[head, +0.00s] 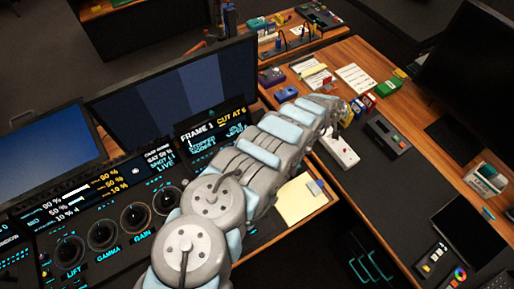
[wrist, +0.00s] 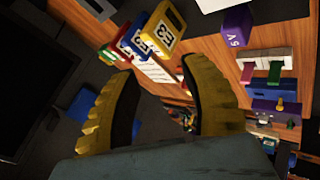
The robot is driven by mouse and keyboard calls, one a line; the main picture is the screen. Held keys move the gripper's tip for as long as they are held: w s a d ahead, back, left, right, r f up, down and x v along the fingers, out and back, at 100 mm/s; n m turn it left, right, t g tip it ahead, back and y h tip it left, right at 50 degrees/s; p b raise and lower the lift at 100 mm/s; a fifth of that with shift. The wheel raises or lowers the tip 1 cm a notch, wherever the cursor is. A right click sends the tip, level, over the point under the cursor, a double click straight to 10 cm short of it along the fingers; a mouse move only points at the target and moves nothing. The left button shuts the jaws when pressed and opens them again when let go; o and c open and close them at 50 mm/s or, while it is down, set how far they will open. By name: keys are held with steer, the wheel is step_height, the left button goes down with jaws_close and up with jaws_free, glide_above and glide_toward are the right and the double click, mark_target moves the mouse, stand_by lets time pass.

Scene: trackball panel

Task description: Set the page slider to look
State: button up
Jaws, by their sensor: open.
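The trackball panel (head: 95,262) is at the lower left in the head view, with round controls marked LIFT, GAMMA and GAIN. I cannot make out the page slider or a "look" label in either view; my arm covers the panel's right part. In the wrist view my gripper (wrist: 158,75) shows two yellow ribbed fingers, spread apart with nothing between them. It points at the right-hand desk, away from the panel. In the head view the arm's far end reaches over that desk, and the fingers are not clear.
A readout screen (head: 212,130) stands behind the panel, with a large monitor (head: 175,85) behind it. A white box (head: 338,150) and a grey device (head: 387,134) lie on the right desk.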

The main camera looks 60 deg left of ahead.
steer(key=s+a+r+n+g+h, duration=0.1)
steer(key=s+a+r+g, duration=0.15)
steer(key=s, duration=0.85)
steer(key=s+a+r+n+g+h, duration=0.1)
steer(key=s+a+n+g, duration=0.15)
steer(key=s, duration=0.75)
steer(key=s+a+r+n+g+h, duration=0.1)
steer(key=s+g, duration=0.2)
steer(key=s, duration=0.8)
steer(key=shift+m, duration=0.25)
steer(key=shift+a+f+b, duration=0.1)
steer(key=shift+f+b, duration=0.8)
steer(key=shift+f, duration=5.65)
steer(key=shift+f+b, duration=0.35)
steer(key=shift+f, duration=1.65)
jaws_close()
